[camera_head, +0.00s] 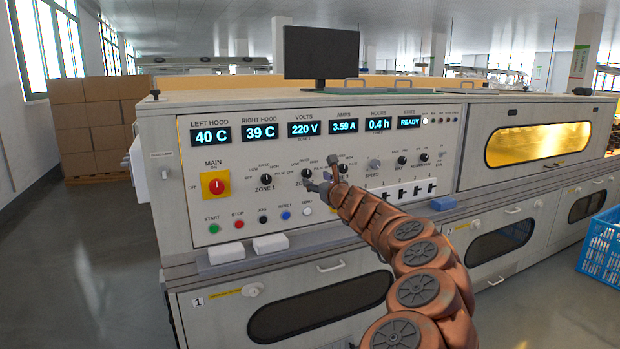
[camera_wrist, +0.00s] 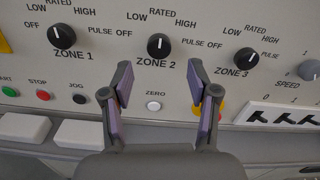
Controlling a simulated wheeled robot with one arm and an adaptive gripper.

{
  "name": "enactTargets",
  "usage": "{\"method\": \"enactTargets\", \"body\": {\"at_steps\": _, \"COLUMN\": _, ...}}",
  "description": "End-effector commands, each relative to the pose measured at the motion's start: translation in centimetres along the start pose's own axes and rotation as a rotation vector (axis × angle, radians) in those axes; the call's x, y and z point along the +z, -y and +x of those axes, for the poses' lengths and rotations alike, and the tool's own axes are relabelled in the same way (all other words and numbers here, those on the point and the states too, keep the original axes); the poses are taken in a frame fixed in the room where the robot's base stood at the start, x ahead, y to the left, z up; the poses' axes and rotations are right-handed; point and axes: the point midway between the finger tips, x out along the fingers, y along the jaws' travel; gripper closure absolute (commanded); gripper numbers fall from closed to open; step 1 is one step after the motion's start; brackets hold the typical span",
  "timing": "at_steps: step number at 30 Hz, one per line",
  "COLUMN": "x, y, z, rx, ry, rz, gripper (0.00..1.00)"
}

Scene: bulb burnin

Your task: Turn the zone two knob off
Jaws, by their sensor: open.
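The zone two knob (camera_wrist: 158,46) is a round black knob with a pale pointer mark on the grey control panel, above the label ZONE 2. OFF is printed at its left, LOW and HIGH above, PULSE at its right. The mark looks roughly upward, but its exact setting is hard to tell. The knob also shows in the head view (camera_head: 306,174), close beside my gripper. My gripper (camera_wrist: 160,84) is open and empty, its two fingers spread wide. In the wrist view the knob lies beyond and above the gap between the fingertips, with no contact visible.
The zone one knob (camera_wrist: 62,36) is to the left and the zone three knob (camera_wrist: 246,59) to the right. The white ZERO button (camera_wrist: 153,106) shows between my fingers. A red main switch (camera_head: 215,185) is at the panel's left.

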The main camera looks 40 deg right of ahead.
Motion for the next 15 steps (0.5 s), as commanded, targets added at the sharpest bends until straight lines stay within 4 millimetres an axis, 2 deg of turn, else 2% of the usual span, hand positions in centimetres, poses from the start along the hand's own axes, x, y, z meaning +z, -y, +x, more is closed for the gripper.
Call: {"method": "enactTargets", "body": {"at_steps": 15, "x": -0.2, "y": 0.0, "z": 3.8, "rx": -0.001, "ry": -0.004, "rz": -0.003, "gripper": 0.4}}
